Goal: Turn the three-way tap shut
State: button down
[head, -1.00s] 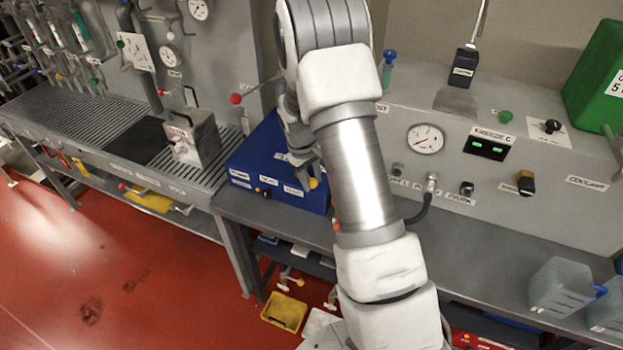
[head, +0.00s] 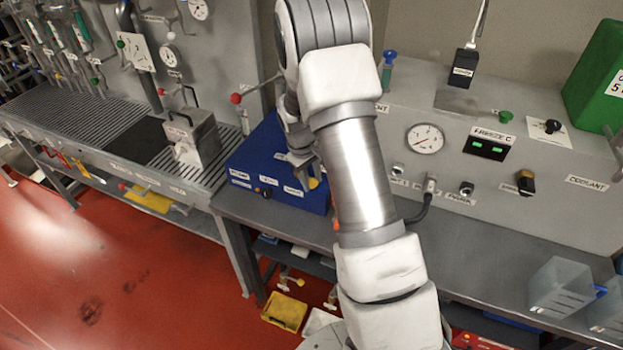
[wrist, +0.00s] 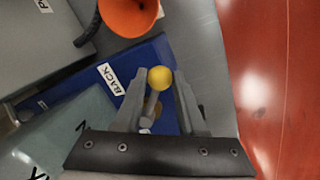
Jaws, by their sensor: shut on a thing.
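The three-way tap is on a blue box (head: 252,160) on the bench. The box has white labels on its front, and one reads BACK in the wrist view. The tap's lever ends in a yellow knob (wrist: 160,78), which also shows at the box's right front in the head view. My gripper (wrist: 158,92) is shut on the lever, with one finger on each side just behind the yellow knob. The tap's body is largely hidden by the fingers and my arm.
A red-knobbed lever (head: 236,98) sticks out behind the box. A grey metal case (head: 192,138) stands to the left. A grey console (head: 450,185) with a gauge lies to the right. An orange round part (wrist: 128,15) is near the fingers in the wrist view.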

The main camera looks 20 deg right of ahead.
jog(key=shift+a, duration=0.15)
jog(key=w+a+m+g+b, duration=0.1)
jog(key=a+m+b, duration=0.3)
jog(key=m, duration=0.6)
jog(key=shift+w+a+g+b, duration=0.35)
jog(key=shift+w+a+g, duration=0.05)
jog(key=shift+w+a, duration=0.45)
jog(key=c, duration=0.5)
grip_release()
jog(key=shift+s, duration=0.1)
